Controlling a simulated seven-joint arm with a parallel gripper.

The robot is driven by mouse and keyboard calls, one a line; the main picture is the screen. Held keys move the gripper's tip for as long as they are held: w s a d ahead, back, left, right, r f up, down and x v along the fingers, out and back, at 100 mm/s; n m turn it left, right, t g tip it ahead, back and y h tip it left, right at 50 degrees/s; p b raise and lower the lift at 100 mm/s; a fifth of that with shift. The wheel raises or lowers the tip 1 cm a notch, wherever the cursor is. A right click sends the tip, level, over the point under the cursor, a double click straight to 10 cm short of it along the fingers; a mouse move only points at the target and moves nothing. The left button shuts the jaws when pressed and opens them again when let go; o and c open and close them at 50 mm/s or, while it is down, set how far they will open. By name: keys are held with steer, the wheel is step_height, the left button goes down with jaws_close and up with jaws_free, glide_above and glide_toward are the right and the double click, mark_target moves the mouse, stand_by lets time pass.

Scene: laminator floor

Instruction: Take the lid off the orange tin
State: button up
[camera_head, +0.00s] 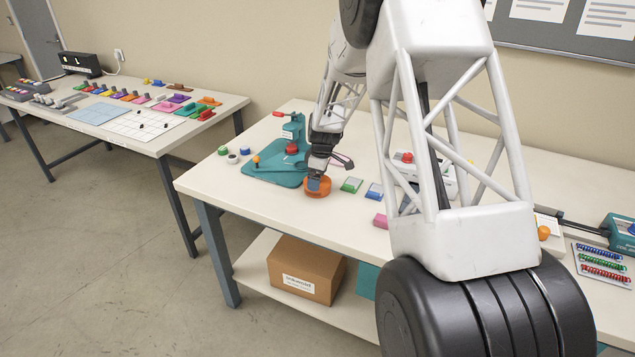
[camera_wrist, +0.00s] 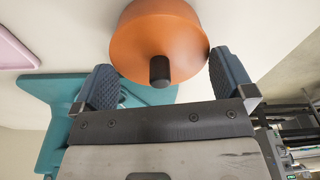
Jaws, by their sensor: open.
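The orange tin (camera_head: 318,190) stands on the white workbench, just right of the teal press base. In the wrist view the orange tin (camera_wrist: 160,40) fills the top middle, with a short black knob (camera_wrist: 159,71) standing out from its orange face. I cannot make out a seam between lid and body. My gripper (camera_head: 319,176) is right over the tin, pointing down. In the wrist view my gripper (camera_wrist: 165,80) is open, with one blue-grey finger on each side of the knob and a gap to it on both sides. It holds nothing.
The teal press (camera_head: 275,172) stands close on the left. The bench front below the tin is clear. A cardboard box (camera_head: 305,270) sits on the lower shelf.

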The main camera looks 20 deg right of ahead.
steer(key=c, duration=0.5)
steer(key=shift+c, duration=0.2)
steer(key=shift+r, duration=0.4)
jaws_close()
steer(key=shift+r, duration=0.3)
step_height(320, 180, up, 2)
steer(key=shift+r, duration=0.15)
steer(key=s+a+r, duration=0.1)
steer(key=s+a, duration=0.1)
steer(key=s, duration=1.3)
steer(key=shift+s+a+r, duration=0.15)
steer(key=shift+s, duration=0.25)
